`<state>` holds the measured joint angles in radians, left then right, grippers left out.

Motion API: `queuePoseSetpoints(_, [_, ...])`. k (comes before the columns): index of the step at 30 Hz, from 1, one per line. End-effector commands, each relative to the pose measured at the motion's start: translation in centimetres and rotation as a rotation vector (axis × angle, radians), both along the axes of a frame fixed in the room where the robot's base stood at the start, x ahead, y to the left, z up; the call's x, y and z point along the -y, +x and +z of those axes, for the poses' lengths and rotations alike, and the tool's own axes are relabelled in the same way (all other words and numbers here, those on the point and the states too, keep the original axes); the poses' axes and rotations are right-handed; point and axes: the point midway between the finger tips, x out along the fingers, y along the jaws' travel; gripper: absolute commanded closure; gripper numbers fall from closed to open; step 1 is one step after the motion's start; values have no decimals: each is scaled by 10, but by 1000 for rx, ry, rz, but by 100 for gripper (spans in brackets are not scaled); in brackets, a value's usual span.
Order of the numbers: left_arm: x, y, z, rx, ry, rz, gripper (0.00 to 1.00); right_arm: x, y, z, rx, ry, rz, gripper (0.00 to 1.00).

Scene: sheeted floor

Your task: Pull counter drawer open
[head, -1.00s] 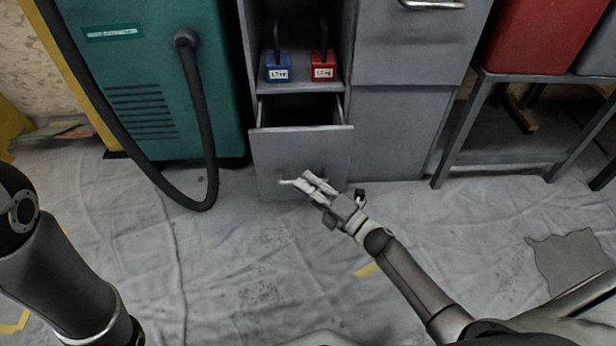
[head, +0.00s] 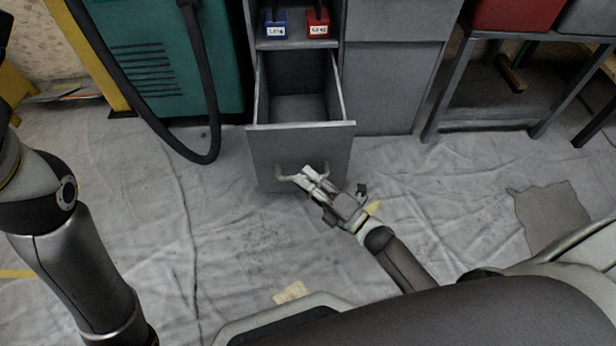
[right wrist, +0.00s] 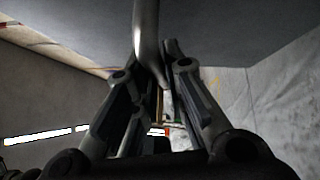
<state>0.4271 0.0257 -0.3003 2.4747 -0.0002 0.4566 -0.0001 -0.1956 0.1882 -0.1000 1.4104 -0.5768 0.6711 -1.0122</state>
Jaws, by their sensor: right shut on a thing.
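The counter drawer (head: 268,140) is the low grey drawer of the grey cabinet. It is pulled well out, and its inside (head: 298,84) looks empty in the head view. My right gripper (head: 306,176) is at the drawer front, shut on the drawer handle (head: 284,177). In the right wrist view the handle (right wrist: 147,40) runs down between the two fingers, under the grey drawer front. My left arm shows at the left of the head view; its gripper is out of frame.
A blue padlock-like block (head: 275,26) and a red one (head: 317,25) stand on the shelf above the drawer. A teal machine (head: 150,70) with a black hose (head: 211,100) stands left. A metal stand (head: 480,125) is at right.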

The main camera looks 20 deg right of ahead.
Motion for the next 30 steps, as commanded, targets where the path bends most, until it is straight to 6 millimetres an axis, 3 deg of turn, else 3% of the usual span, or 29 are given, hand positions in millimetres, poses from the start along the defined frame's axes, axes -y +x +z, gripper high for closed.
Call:
queuePoseSetpoints(3, [0, 0, 0, 0, 0, 0, 60, 1, 0, -1, -2, -1, 0, 100])
queuePoseSetpoints(4, [0, 0, 0, 0, 0, 0, 60, 1, 0, -1, -2, -1, 0, 85])
queuePoseSetpoints(9, [0, 0, 0, 0, 0, -1, 60, 0, 0, -1, -2, -1, 0, 66])
queuePoseSetpoints(20, [0, 1, 0, -2, 1, 1, 60, 2, -4, -1, -3, -1, 0, 66])
queuePoseSetpoints(30, [0, 0, 0, -1, 1, 0, 60, 33, -58, -11, -6, -2, -2, 66])
